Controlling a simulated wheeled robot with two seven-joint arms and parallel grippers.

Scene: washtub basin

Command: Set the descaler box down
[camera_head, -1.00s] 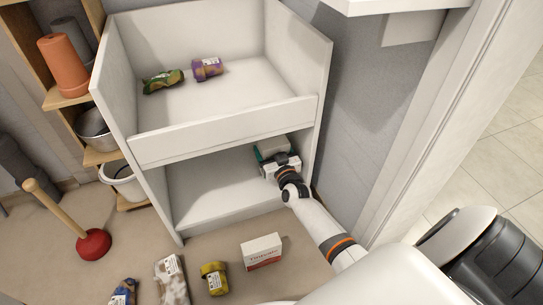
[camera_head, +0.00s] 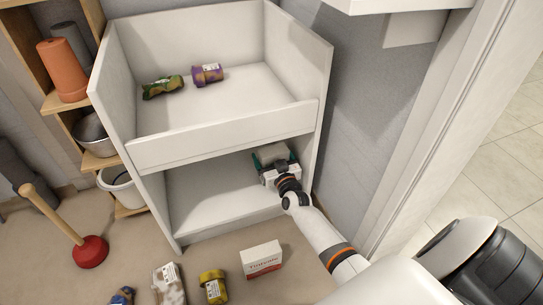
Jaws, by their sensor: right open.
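A box with a grey top and green sides (camera_head: 272,153) stands at the right end of the cabinet's lower compartment; I take it to be the descaler box. My right gripper (camera_head: 273,168) is at its near side, inside the compartment opening, and is open. The box's lower part is hidden behind the gripper and wrist. I cannot tell whether the fingers touch it. My left gripper is not in view.
The white cabinet (camera_head: 222,132) has bare lower floor left of the box. Its upper bin holds a green pack (camera_head: 162,87) and a purple tub (camera_head: 207,75). A white-red box (camera_head: 261,259), yellow container (camera_head: 213,286) and plunger (camera_head: 88,250) are on the floor.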

